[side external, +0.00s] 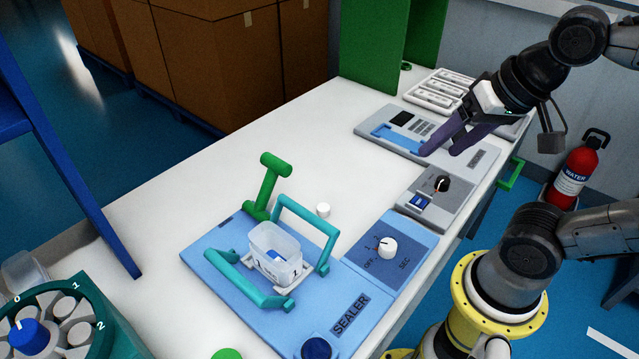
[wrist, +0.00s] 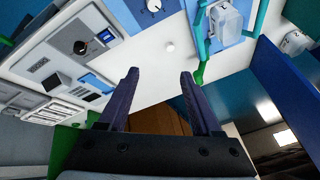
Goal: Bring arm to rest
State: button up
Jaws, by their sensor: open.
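My gripper (side external: 440,152) hangs in the side external view in front of the grey panel at the far end of the bench, its purple fingers pointing down and left. In the wrist view my gripper (wrist: 159,75) has its two fingers spread apart, with nothing between them. I cannot tell its exact height above the panel. My arm reaches in from the upper right.
The white bench (side external: 190,190) carries a blue sealer (side external: 225,268) with teal handles, holding a clear container (side external: 275,250). A white cap (side external: 323,209), a grey knob box (side external: 436,195) and white trays (side external: 432,99) stand farther back.

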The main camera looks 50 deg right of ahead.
jog(key=n, duration=0.2)
jog(key=f+n, duration=0.1)
jog(key=n, duration=0.1)
jog(key=f+n, duration=0.1)
jog(key=n, duration=0.1)
jog(key=shift+s+f, duration=0.15)
jog(key=shift+s, duration=0.25)
